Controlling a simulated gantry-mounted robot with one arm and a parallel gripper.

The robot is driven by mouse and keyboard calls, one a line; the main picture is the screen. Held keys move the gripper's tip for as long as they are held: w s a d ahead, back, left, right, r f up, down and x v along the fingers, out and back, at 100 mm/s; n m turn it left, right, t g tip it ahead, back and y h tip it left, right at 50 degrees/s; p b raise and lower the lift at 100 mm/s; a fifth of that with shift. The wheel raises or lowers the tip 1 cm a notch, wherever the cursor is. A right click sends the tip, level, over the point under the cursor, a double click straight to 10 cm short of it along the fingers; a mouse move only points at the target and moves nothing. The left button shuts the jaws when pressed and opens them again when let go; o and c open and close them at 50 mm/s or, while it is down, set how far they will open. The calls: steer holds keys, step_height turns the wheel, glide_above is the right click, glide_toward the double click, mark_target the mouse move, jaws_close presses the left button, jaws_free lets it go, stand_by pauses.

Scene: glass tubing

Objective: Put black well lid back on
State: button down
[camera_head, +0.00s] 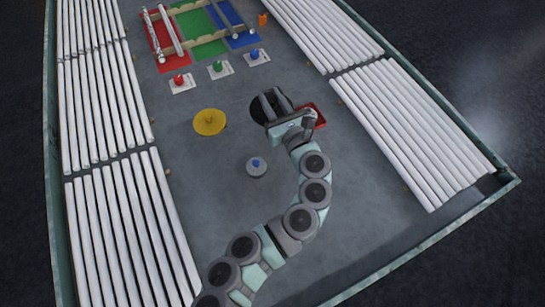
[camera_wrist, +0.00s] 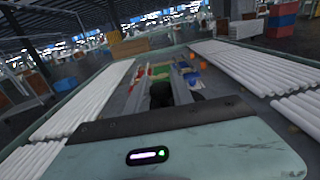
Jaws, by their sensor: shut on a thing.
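My gripper (camera_head: 272,98) is over a round black disc (camera_head: 256,111) right of the middle of the table in the head view. Its fingers are shut on a dark thing, which I take to be the black lid; the fingers hide most of it. Whether the lid is lifted or resting in the well cannot be told, nor can the lid's edge be parted from the black well's. In the wrist view dark shapes (camera_wrist: 160,95) show at the fingers, partly hidden by my wrist housing.
A yellow disc (camera_head: 210,122) lies left of my gripper, and a grey disc with a blue knob (camera_head: 257,167) nearer. A red tray (camera_head: 316,112) is close by on the right. Colored mats with a tube frame (camera_head: 200,30) are beyond. White tubes (camera_head: 130,240) line both sides.

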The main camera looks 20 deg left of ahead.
steer(key=shift+w+f, duration=0.15)
steer(key=shift+f, duration=0.25)
step_height(320, 180, down, 20)
steer(key=b, duration=0.6)
steer(key=shift+r+b, duration=0.15)
steer(key=shift+b, duration=0.15)
steer(key=c, duration=1.1)
jaws_free()
steer(key=shift+f, duration=0.2)
steer(key=shift+r, duration=0.1)
